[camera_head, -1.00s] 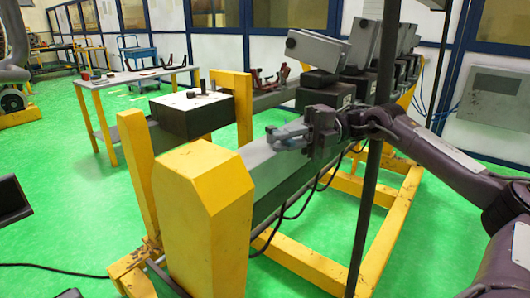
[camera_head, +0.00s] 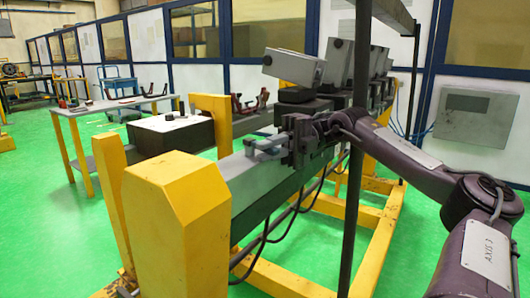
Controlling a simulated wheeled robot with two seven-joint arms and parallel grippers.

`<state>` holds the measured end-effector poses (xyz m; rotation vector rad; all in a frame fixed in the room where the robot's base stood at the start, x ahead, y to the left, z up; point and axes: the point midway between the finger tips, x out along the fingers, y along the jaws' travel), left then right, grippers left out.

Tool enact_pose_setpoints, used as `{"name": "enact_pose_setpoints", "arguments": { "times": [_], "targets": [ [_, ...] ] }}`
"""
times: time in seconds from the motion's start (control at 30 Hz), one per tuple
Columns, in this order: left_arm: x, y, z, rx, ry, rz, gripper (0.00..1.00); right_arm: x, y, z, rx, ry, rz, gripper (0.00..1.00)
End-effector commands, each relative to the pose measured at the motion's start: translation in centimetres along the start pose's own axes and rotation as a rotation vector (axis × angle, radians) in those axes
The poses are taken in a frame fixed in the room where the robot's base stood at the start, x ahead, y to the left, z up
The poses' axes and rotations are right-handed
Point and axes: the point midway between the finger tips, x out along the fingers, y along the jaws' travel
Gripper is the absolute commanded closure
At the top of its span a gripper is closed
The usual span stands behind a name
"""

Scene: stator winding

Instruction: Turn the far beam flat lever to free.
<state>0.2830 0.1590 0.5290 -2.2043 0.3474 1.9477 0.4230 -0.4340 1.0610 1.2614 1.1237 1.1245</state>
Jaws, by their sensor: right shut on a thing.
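My right gripper (camera_head: 266,146) comes in from the right and is at the top of the grey beam (camera_head: 245,168), behind the large yellow post (camera_head: 178,222). Its pale grey fingers point left and are shut on a small part there. The fingers hide most of this part, so I cannot tell for sure that it is the flat lever. A second beam (camera_head: 247,124) runs behind, with a dark block (camera_head: 172,136) at its near end. No flat lever shows clearly on that beam. My left gripper is not in view.
A dark upright pole (camera_head: 354,190) stands in front of my right forearm. Tilted grey boxes (camera_head: 294,67) stand on dark housings behind the gripper. Black cables (camera_head: 264,235) hang below the beam. A work table (camera_head: 110,106) stands at the back left. Green floor (camera_head: 45,220) is clear at the left.

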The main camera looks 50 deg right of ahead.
Motion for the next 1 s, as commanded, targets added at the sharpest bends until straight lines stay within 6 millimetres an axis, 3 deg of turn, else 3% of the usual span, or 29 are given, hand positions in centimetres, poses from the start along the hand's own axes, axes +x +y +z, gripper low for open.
{"name": "enact_pose_setpoints", "arguments": {
  "times": [0.27, 0.3, 0.37, 0.8, 0.93, 1.0],
  "targets": [
    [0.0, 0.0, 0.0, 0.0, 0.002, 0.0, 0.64, 0.0, -0.1, 0.0, 0.003, 0.0, 0.0, 1.0],
    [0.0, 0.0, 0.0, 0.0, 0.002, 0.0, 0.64, 0.0, -0.1, 0.0, 0.003, 0.001, 0.0, 0.86],
    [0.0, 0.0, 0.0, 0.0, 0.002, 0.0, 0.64, 0.0, -0.1, 0.0, 0.003, 0.0, 0.0, 0.78],
    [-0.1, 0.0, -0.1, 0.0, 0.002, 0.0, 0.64, 0.0, 0.2, 0.0, 0.0, 0.0, 0.0, 0.78],
    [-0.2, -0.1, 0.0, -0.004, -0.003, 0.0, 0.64, 0.0, 1.5, 0.0, -0.002, 0.0, 0.0, 0.78],
    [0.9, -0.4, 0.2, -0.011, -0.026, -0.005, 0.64, 0.0, 2.9, 0.0, -0.005, 0.0, 0.001, 0.78]
  ]
}}
